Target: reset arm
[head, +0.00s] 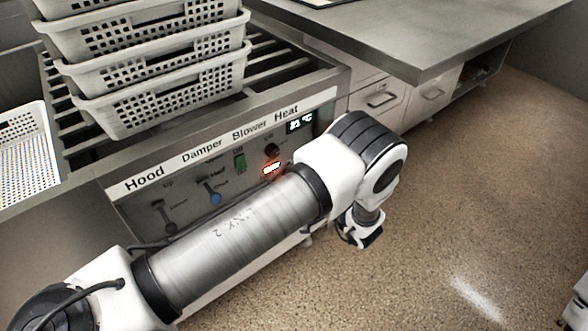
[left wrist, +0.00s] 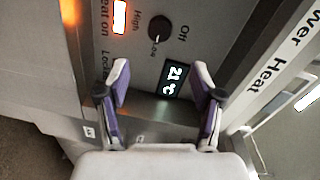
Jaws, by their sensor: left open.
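My left arm crosses the head view from the lower left, bends in front of the control panel (head: 225,165) and ends pointing down beside it. My left gripper (left wrist: 162,75) is open in the left wrist view, its two purple-lined fingers apart with nothing between them. The panel's digital display (left wrist: 173,79) and a dark knob (left wrist: 160,32) show beyond the fingers. In the head view the end of that arm (head: 362,232) is small and its fingers are hard to make out. My right gripper is not in view.
Stacked white perforated baskets (head: 165,100) stand on the slatted rack above the panel. Another white basket (head: 28,150) is at the left edge. A grey countertop (head: 440,40) with drawers (head: 380,98) below is at the back right. The speckled floor (head: 480,200) at right is largely clear.

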